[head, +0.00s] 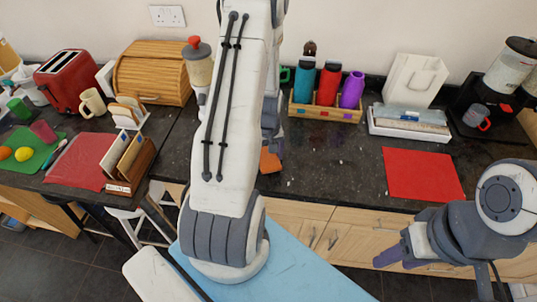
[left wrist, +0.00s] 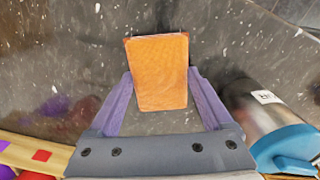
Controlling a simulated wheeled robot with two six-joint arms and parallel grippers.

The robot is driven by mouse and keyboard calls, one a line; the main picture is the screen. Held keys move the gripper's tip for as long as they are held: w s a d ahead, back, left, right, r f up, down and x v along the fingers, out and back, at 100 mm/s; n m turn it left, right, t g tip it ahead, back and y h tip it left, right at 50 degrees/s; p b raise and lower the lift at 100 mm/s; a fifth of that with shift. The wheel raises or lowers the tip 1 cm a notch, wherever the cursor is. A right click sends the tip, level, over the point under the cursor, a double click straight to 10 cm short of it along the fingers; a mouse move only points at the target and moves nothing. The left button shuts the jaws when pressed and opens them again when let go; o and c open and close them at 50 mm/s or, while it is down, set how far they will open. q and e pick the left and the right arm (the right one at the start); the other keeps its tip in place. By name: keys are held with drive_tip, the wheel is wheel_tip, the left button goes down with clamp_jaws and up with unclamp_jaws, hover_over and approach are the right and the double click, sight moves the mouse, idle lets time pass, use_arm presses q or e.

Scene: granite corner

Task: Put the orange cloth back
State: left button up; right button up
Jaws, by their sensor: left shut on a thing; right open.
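The orange cloth (left wrist: 158,72) is a small flat rectangle between the purple fingers of my left gripper (left wrist: 161,82) in the left wrist view. My left gripper is shut on it. In the head view the cloth (head: 269,160) shows just right of my left arm, over the dark counter. My arm hides most of the left gripper there. I cannot tell whether the cloth touches the counter. My right gripper (head: 402,252) is open and empty at the lower right, in front of the wooden cabinets.
A wooden rack (head: 325,112) with coloured bottles stands behind the cloth. A red mat (head: 423,174) lies to its right, near a white tray (head: 408,124). A letter rack (head: 128,160), bread bin (head: 152,72) and toaster (head: 74,80) stand left.

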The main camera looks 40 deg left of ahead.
sight(268, 157)
use_arm(q)
drive_tip(key=shift+f, duration=0.1)
drive_tip(key=shift+f, duration=0.15)
drive_tip(key=o, duration=1.2)
drive_tip(key=shift+o, duration=0.2)
drive_tip(key=shift+r, duration=0.25)
wheel_tip(268, 157, up, 12)
drive_tip(key=b, duration=0.2)
